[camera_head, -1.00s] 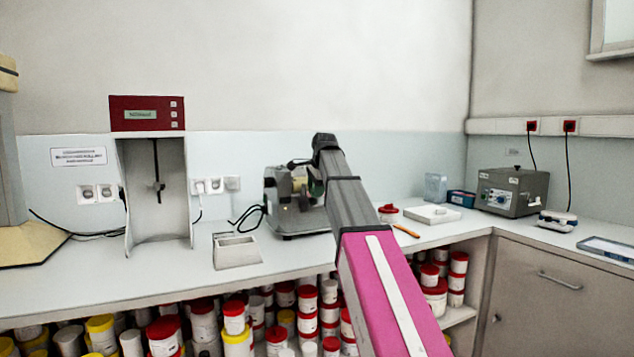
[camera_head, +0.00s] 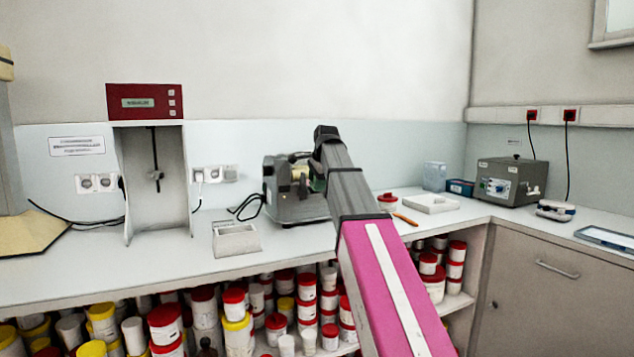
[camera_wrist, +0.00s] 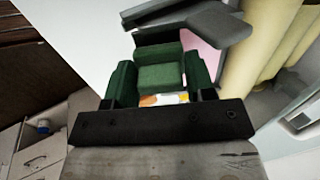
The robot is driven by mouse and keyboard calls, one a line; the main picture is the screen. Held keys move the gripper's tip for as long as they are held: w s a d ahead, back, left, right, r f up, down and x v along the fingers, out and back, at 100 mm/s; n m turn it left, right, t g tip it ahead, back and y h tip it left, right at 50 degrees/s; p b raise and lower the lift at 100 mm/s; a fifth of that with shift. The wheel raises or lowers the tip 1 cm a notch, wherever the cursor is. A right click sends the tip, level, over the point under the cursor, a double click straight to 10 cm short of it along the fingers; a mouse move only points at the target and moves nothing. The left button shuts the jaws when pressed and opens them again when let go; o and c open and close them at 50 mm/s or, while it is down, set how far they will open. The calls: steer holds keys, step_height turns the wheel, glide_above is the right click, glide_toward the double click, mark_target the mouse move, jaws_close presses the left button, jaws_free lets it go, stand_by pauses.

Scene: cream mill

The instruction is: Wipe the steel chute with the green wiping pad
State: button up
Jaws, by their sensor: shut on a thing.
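The green wiping pad (camera_wrist: 161,78) shows in the wrist view between the fingers of my gripper (camera_wrist: 160,88), which is shut on it. In the head view my arm reaches to the grey mill (camera_head: 282,190) on the bench, and its wrist end hides the mill's right part. My gripper cannot be made out clearly there. I cannot pick out the steel chute with certainty in either view. A dark grey plate (camera_wrist: 219,24) lies just beyond the pad in the wrist view; whether the pad touches anything is unclear.
An open grey box (camera_head: 236,238) stands left of the mill, near a tall grey unit with a red top (camera_head: 145,101). A white tray (camera_head: 432,203) and a grey control box (camera_head: 511,181) stand at right. Shelves below hold several lidded tubs.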

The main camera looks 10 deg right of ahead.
steer(key=shift+w+f, duration=0.15)
steer(key=shift+f, duration=0.25)
steer(key=shift+w+a+r, duration=0.2)
steer(key=shift+w+r, duration=0.15)
steer(key=shift+w, duration=0.35)
steer(key=shift+w+a+r, duration=0.25)
steer(key=shift+w+r, duration=0.05)
steer(key=shift+w, duration=0.45)
steer(key=shift+w+a+r, duration=0.2)
steer(key=shift+w+r, duration=0.15)
steer(key=shift+w, duration=0.35)
steer(key=shift+s, duration=0.1)
steer(key=shift+s+d+f, duration=0.2)
steer(key=shift+s+f, duration=0.15)
steer(key=shift+s, duration=0.35)
steer(key=shift+s+d+f, duration=0.2)
steer(key=shift+s+f, duration=0.1)
steer(key=shift+s, duration=0.4)
steer(key=shift+s+d+f, duration=0.2)
steer(key=shift+s+f, duration=0.15)
steer(key=shift+s, duration=0.35)
steer(key=shift+r, duration=0.1)
